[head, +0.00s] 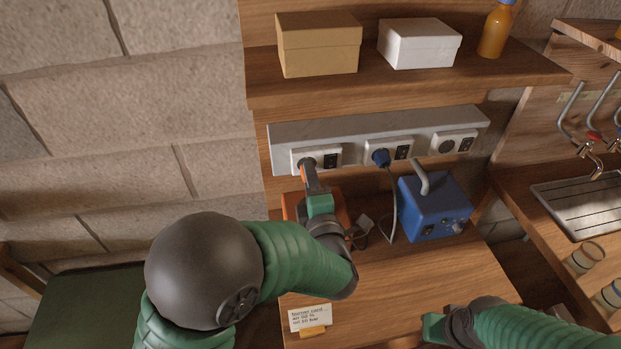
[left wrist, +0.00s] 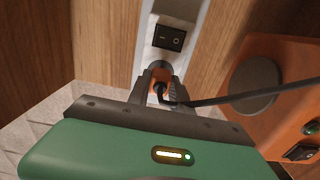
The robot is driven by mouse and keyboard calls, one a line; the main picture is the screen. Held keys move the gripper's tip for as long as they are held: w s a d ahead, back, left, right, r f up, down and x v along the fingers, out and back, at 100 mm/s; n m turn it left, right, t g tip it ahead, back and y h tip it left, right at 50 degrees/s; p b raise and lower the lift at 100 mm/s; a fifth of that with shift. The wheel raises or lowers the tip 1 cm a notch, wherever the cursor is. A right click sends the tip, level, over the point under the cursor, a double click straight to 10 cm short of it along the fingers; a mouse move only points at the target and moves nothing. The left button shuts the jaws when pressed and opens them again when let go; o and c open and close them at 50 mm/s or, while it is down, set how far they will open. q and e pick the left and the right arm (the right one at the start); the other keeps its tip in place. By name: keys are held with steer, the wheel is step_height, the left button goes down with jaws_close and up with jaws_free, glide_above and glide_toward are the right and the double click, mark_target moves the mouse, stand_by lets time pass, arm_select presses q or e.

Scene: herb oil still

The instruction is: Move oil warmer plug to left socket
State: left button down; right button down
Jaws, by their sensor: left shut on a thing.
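The left socket (head: 330,161) is at the left end of the grey strip on the wall panel. My left gripper (head: 308,174) is at this socket, shut on the orange oil warmer plug (left wrist: 159,76). In the left wrist view the plug sits between the fingertips, at the socket plate below a black switch (left wrist: 168,37). How deep it sits is hidden. A dark cord runs right from it. The orange oil warmer (left wrist: 290,88) has a round grey plate; in the head view my arm partly hides it. My right gripper (head: 436,328) is low over the bench's front, its jaws unclear.
A blue plug (head: 381,157) is in the middle socket, its cord running down beside the blue device (head: 434,208). The right socket (head: 447,145) is empty. A note card (head: 310,317) stands at the bench front. A shelf (head: 400,82) with boxes overhangs the strip.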

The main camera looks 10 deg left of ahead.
arm_select(q)
steer(key=shift+w+a, duration=0.25)
steer(key=shift+w, duration=0.3)
steer(key=c, duration=1.1)
jaws_free()
steer(key=shift+f, duration=0.1)
